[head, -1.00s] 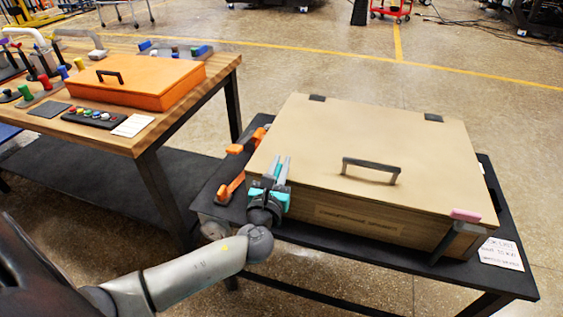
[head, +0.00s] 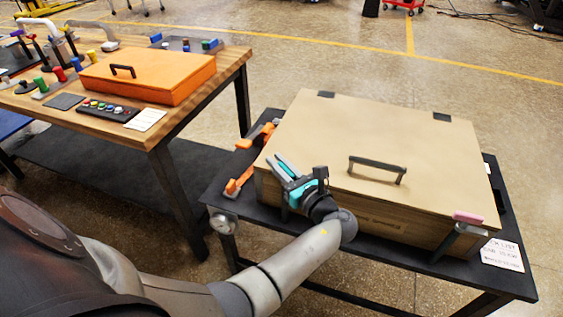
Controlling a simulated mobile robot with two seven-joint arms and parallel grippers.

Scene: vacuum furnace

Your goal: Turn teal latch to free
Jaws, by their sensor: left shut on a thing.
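A tan box lid (head: 410,145) with a dark handle covers the box on the black table. My left gripper (head: 283,166) is at the box's front left corner, with its fingers angled up and to the left. It is shut on the teal latch (head: 287,168), of which only a narrow teal piece shows between the fingers. The rest of that latch is hidden by the gripper, which has teal parts of its own. A pink-topped latch (head: 467,216) with a dark bar is at the front right corner. My right gripper is not in view.
Orange clamp-like parts (head: 240,181) lie along the box's left side. A round gauge (head: 222,223) hangs at the table's front left. A sign (head: 502,254) is at the right. A wooden bench with an orange case (head: 150,80) stands at left.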

